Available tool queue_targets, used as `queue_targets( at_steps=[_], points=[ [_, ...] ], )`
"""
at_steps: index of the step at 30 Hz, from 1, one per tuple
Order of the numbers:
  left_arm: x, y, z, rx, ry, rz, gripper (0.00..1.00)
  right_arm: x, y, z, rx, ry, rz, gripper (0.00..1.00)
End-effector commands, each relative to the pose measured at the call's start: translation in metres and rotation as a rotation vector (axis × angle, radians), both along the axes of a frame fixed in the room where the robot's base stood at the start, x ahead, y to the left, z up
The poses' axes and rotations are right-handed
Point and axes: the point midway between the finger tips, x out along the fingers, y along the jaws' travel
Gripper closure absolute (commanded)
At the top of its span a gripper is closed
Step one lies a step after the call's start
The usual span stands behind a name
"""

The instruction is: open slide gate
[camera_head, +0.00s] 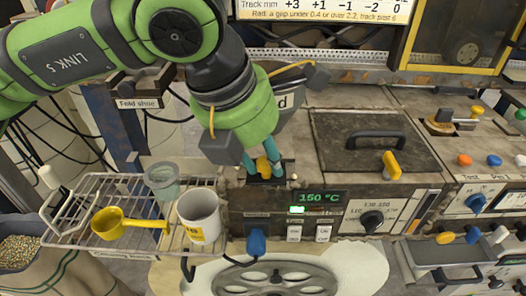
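My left gripper (263,168) points down in front of the hopper (291,108), whose label is mostly covered. Its two teal fingertips stand apart on either side of a small yellow knob (264,168), which looks like the slide gate's handle, at a dark slot on the machine's top. A small gap seems to show between the fingers and the knob. The gate plate itself is hidden by the gripper and the dark slot. My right gripper is not in view.
A wire rack (77,238) at left holds a yellow scoop (118,223), a grey-green cup (162,179) and a white mug (200,214). A dark lid with a black handle (376,136) and a yellow lever (391,165) lie right of the gripper. A panel reads 150 °C.

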Motion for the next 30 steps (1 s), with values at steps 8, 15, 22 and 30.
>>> queue_targets(
  at_steps=[8,15,22,30],
  points=[
    [0.0,-0.001,0.001,-0.003,-0.001,0.0,1.0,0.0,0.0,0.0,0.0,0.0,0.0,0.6],
    [-0.022,-0.002,-0.003,-0.007,-0.004,-0.005,1.0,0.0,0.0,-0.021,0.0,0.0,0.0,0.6],
    [-0.044,-0.001,0.001,-0.006,-0.005,-0.003,1.0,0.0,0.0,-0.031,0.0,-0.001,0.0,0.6],
    [-0.044,-0.001,0.002,-0.007,-0.004,-0.002,0.64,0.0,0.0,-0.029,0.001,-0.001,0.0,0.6]
  ],
)
